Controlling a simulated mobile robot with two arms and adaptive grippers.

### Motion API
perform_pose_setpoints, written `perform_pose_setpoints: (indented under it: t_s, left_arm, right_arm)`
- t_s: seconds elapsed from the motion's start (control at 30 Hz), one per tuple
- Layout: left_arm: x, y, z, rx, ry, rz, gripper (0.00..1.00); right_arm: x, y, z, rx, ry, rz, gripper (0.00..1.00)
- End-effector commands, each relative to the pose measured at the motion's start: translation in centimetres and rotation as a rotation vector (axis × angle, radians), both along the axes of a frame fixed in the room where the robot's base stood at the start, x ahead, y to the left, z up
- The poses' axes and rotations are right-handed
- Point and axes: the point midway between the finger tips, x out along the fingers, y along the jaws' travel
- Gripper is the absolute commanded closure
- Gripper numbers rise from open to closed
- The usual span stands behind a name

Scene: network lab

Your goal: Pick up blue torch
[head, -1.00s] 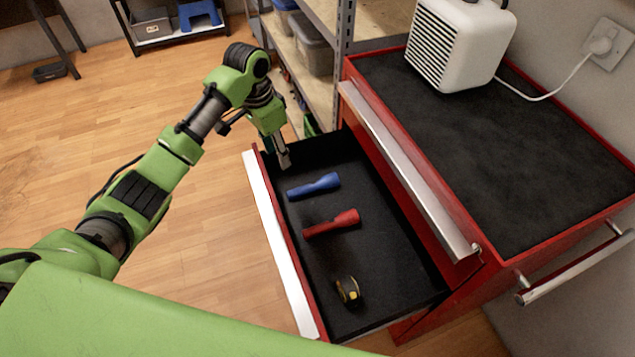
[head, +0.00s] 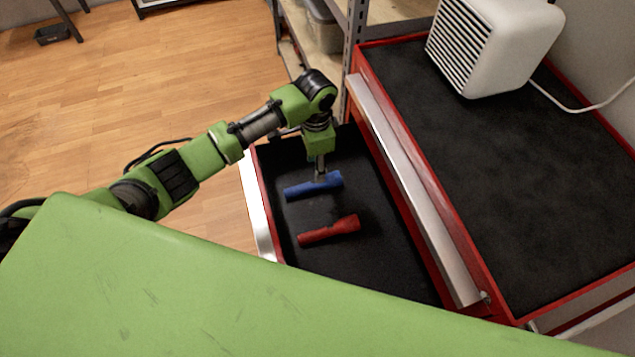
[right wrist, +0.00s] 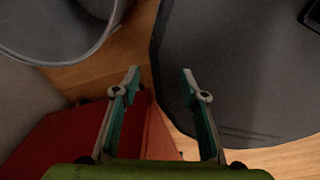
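The blue torch (head: 303,189) lies in the open drawer (head: 390,262), above the red torch (head: 328,230) in the head view. My left gripper (head: 320,175) points down at the blue torch, near its wider right end. Its fingertips overlap the torch in the picture; whether they grip it is too small to tell. My right gripper (right wrist: 160,80) is open and empty in the right wrist view, away from the torches.
The red cabinet's dark top (head: 470,150) carries a white heater (head: 495,45) with a cable. A metal shelf (head: 352,60) stands behind the drawer. My green body hides the drawer's near end.

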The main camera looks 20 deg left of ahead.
Motion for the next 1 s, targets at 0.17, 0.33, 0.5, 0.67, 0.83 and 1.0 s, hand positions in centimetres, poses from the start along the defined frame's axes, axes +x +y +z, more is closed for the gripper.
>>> perform_pose_setpoints:
  t_s: [0.17, 0.33, 0.5, 0.67, 0.83, 1.0]
  left_arm:
    - [0.0, 0.0, -1.9, -0.001, 0.001, 0.000, 0.60]
    - [-0.3, -0.2, -3.3, 0.001, 0.003, 0.000, 0.60]
    - [-0.7, -0.5, -6.0, 0.001, 0.002, 0.001, 0.60]
    - [-0.6, -0.4, -7.1, 0.000, 0.000, 0.000, 0.60]
    - [-0.6, -0.4, -7.2, 0.000, -0.001, 0.000, 0.60]
    - [-0.6, -0.4, -7.2, 0.000, -0.001, 0.000, 0.92]
  right_arm:
    - [0.2, -0.2, -0.1, -0.002, -0.004, 0.001, 0.60]
    - [2.4, -0.2, 0.1, 0.000, -0.036, 0.001, 0.60]
    - [3.1, -0.1, 0.1, 0.001, -0.046, 0.001, 0.60]
    - [2.5, -0.1, 0.0, 0.000, -0.038, 0.001, 0.60]
    - [1.8, -0.2, -0.1, 0.000, -0.027, 0.001, 0.60]
    - [1.6, -0.2, -0.1, -0.001, -0.023, 0.001, 0.60]
